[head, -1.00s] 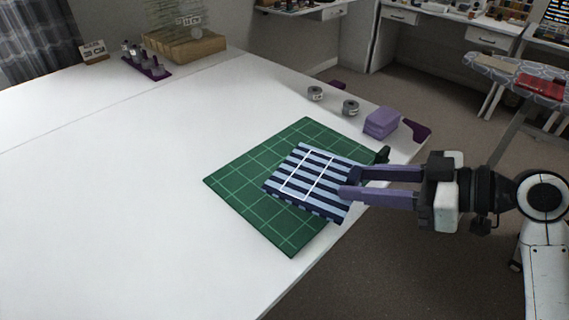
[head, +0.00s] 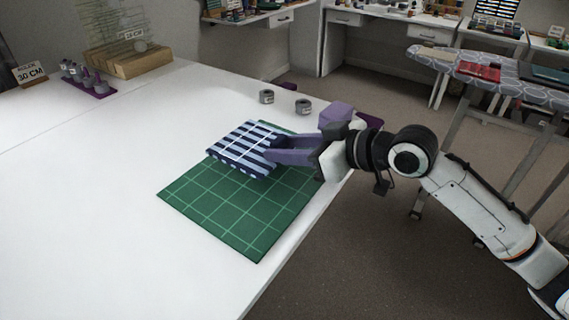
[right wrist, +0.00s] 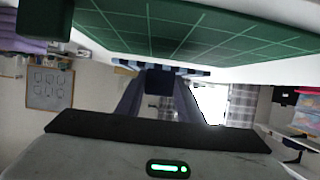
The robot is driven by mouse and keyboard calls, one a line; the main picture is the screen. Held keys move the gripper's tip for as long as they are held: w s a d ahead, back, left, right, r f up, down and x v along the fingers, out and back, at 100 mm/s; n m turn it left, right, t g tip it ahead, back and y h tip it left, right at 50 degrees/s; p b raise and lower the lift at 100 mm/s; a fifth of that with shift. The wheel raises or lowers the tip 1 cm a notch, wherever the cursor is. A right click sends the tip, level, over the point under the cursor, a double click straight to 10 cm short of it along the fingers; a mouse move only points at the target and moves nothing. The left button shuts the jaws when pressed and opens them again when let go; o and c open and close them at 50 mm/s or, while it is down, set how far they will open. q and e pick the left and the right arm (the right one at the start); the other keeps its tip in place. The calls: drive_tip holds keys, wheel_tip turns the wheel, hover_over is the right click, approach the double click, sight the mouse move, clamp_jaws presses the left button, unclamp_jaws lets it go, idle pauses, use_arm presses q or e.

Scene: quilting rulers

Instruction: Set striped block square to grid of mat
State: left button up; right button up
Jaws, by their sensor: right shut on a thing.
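The striped block (head: 238,150), flat with navy and light blue stripes and white lines, shows over the far left edge of the green gridded mat (head: 222,215). Its near edge looks slightly turned from the grid lines. I cannot tell whether it touches the mat. My right gripper (head: 272,150) is shut on its right side with purple fingers. In the right wrist view, the block (right wrist: 190,69) shows as a thin striped edge beyond the fingers, with the mat (right wrist: 200,30) across the top. My left gripper is out of view.
Two grey round pieces (head: 303,106) and a purple block (head: 337,112) sit beyond the mat near the table's right edge. A purple rack (head: 90,84) and a wooden ruler stand (head: 135,62) are at the far left. The white table (head: 90,190) is clear left of the mat.

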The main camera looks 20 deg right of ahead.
sight(290, 176)
drive_tip(key=shift+f, duration=1.7)
drive_tip(key=shift+f+b, duration=0.15)
drive_tip(key=shift+b, duration=0.15)
drive_tip(key=o, duration=1.2)
drive_tip(key=shift+s+d+r, duration=0.2)
drive_tip(key=shift+s+d, duration=0.1)
drive_tip(key=v, duration=0.9)
drive_tip(key=shift+s+d, duration=0.15)
drive_tip(key=shift+s, duration=0.05)
drive_tip(key=shift+v, duration=0.85)
